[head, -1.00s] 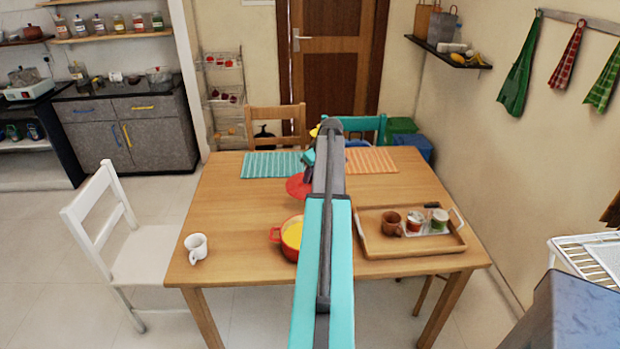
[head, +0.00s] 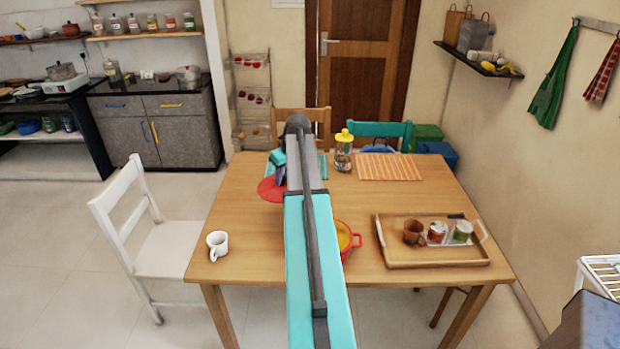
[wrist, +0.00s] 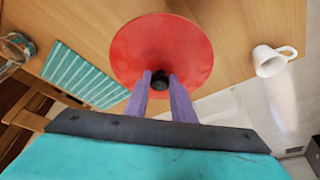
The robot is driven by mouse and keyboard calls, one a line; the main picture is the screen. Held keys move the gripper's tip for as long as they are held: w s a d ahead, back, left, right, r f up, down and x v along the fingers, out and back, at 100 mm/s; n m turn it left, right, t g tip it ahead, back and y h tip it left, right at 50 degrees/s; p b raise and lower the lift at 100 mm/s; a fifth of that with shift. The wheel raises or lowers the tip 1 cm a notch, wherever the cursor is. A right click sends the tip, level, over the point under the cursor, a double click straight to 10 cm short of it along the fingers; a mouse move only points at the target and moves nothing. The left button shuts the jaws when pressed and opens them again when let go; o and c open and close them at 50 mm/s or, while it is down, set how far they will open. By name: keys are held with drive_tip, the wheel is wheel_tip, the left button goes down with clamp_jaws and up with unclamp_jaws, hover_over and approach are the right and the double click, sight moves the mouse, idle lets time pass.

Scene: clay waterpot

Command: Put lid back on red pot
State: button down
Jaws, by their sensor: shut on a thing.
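The red lid (wrist: 160,50) is a round disc with a dark knob, seen large in the wrist view. My gripper (wrist: 160,82) is shut on the knob, with a purple finger on each side. In the head view the lid (head: 270,190) shows left of my arm, over the far-left part of the table; I cannot tell its exact height. The red pot (head: 348,240) stands uncovered near the front of the table, with yellow contents. My arm hides its left side in the head view.
A white mug (head: 217,244) stands at the table's front left. A wooden tray (head: 440,264) with a brown cup and jars is at the right. A yellow-topped jar (head: 343,150) stands at the back near an orange mat (head: 390,167). A white chair (head: 140,220) is at the left.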

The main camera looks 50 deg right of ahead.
drive_tip(key=w+a+r, duration=0.2)
drive_tip(key=w+a, duration=0.2)
drive_tip(key=a, duration=0.3)
drive_tip(key=w+a+r, duration=0.1)
drive_tip(key=w+a, duration=0.2)
drive_tip(key=a, duration=0.4)
drive_tip(key=a+r, duration=0.3)
drive_tip(key=a, duration=1.1)
drive_tip(key=w+a+r+n, duration=0.1)
drive_tip(key=a+r, duration=0.1)
drive_tip(key=a, duration=1.1)
drive_tip(key=w+a+r+n, duration=0.1)
drive_tip(key=a+r, duration=0.2)
drive_tip(key=a, duration=1.1)
drive_tip(key=shift+w+a+r+y, duration=0.2)
drive_tip(key=shift+a+r+y, duration=0.1)
drive_tip(key=shift+r+y, duration=0.1)
drive_tip(key=shift+f, duration=0.1)
